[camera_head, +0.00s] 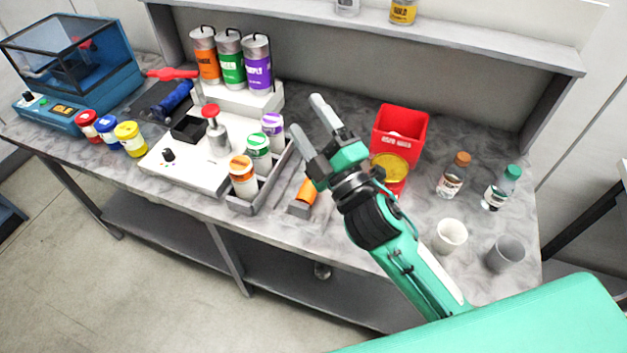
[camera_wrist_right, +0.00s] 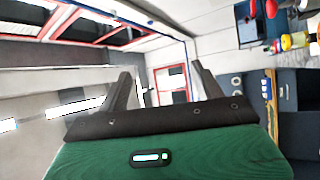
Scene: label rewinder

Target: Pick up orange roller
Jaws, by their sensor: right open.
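The orange roller (camera_head: 307,191) lies near the front edge of the table, just right of the grey rack, with a grey piece at its lower end. Its upper end is partly hidden by my right gripper in the head view. My right gripper (camera_head: 310,117) is open and empty, raised over the table, its fingers pointing up and left, away from the roller. In the right wrist view the open fingers (camera_wrist_right: 160,72) have nothing between them, and the roller is not seen there. My left gripper is in neither view.
A grey rack (camera_head: 264,193) with several jars stands left of the roller, beside the white machine (camera_head: 190,165). A red bin (camera_head: 401,127), bottles and two cups (camera_head: 451,235) (camera_head: 505,254) stand to the right. A blue roller (camera_head: 178,97) lies further left.

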